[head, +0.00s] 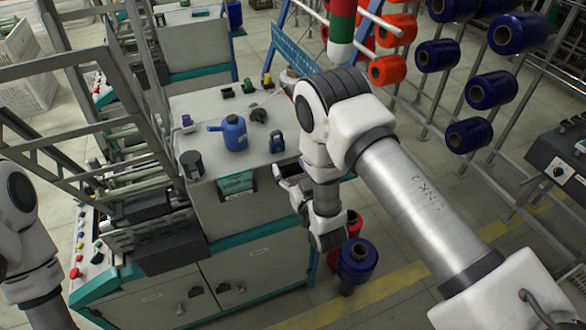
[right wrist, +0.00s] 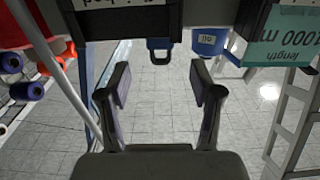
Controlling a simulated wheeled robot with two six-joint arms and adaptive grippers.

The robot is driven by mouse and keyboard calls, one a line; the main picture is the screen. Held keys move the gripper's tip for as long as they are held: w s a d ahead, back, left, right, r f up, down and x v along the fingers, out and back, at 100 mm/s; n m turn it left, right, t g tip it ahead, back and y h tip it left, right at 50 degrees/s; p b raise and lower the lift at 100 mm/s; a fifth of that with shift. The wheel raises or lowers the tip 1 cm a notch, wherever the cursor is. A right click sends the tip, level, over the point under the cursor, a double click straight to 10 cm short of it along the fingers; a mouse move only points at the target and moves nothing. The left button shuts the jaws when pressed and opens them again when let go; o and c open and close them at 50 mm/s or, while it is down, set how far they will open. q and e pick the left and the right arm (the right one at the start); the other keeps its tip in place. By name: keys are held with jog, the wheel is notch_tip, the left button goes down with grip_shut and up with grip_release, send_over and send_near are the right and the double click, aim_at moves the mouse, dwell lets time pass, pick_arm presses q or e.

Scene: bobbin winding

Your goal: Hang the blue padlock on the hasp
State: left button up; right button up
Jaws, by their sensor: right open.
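The blue padlock (head: 276,142) stands on the machine's grey worktop near its right edge, right of a blue oil can. In the right wrist view the padlock (right wrist: 160,46) is ahead, between the directions of my two fingers and beyond their tips. My right gripper (head: 287,182) is beside the worktop's right edge, below and near the padlock. Its fingers (right wrist: 161,82) are apart with nothing between them. I cannot clearly make out the hasp; small dark fittings (head: 222,287) show on the cabinet doors. My left arm shows at the left edge, its gripper out of frame.
The blue oil can (head: 234,133) and a dark cylinder (head: 192,165) stand on the worktop. A teal-edged length sign (head: 237,183) hangs at its front edge. Red and blue bobbins (head: 357,261) stand on the floor near my right gripper. A bobbin rack (head: 465,90) stands at the right.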

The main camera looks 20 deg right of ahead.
aim_at(278, 147)
jog(key=w+b, duration=0.1)
jog(key=w, duration=0.2)
jog(key=w+b, duration=0.1)
jog(key=w, duration=0.3)
jog(key=shift+w+a+f+b, duration=0.15)
jog(key=shift+f+b, duration=0.05)
jog(key=shift+b, duration=0.1)
jog(key=shift+w, duration=0.4)
jog(key=shift+r, duration=0.1)
grip_shut()
notch_tip(278, 147, up, 5)
jog(key=p, duration=0.3)
jog(key=shift+s+r, duration=0.1)
